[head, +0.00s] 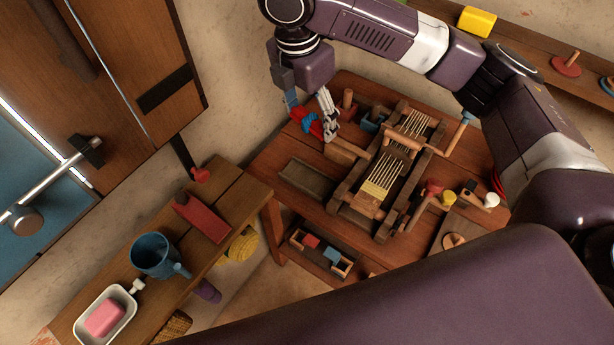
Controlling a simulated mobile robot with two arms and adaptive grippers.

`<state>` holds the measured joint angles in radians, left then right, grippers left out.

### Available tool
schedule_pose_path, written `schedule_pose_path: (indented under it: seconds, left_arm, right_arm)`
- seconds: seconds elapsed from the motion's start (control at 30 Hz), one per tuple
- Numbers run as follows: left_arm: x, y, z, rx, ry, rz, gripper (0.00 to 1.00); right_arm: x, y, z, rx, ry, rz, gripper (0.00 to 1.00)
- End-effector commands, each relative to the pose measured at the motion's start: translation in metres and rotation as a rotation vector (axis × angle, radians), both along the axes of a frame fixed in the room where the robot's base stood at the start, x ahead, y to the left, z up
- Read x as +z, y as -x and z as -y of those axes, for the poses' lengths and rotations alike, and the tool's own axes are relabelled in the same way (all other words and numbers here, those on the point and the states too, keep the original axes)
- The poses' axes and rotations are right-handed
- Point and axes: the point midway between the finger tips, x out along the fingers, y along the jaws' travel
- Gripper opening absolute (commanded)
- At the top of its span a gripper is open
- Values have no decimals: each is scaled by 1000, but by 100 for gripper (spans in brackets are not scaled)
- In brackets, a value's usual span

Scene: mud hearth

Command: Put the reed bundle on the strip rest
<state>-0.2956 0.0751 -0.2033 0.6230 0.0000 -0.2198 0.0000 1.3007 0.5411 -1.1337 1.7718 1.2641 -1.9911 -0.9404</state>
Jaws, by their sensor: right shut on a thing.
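My right gripper (327,118) reaches down over the back left corner of the work table, its pale fingers shut. A small red and blue bundle (312,123), which I take to be the reed bundle, is at its fingers; they hide part of it, and its exact grip is unclear. A shallow wooden trough (307,181), perhaps the strip rest, lies on the table left of the loom, in front of and below the gripper. It looks empty. My left gripper is out of view.
A wooden loom (378,186) with pale strips fills the table's middle. Cups and small pieces crowd the right side. A bench at left holds a red trough (202,217) and blue mug (154,255).

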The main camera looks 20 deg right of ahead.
Motion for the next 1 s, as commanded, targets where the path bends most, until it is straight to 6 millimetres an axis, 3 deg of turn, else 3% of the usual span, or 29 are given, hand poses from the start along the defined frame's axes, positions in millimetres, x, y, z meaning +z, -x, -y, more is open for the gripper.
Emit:
schedule_pose_path:
  seconds: [0.1,0.27,0.5,0.8,1.0]
  left_arm:
    - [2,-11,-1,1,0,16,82]
    - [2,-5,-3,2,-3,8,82]
    - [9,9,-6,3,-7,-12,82]
    - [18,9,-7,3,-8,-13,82]
    - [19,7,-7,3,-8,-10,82]
  right_arm:
    - [2,-6,-2,117,0,-1,41]
    - [-3,-9,-3,188,0,-2,41]
    - [-57,-7,-3,193,1,-7,41]
    - [-132,-8,-3,191,2,-6,41]
    - [-154,-8,-4,192,0,-2,41]
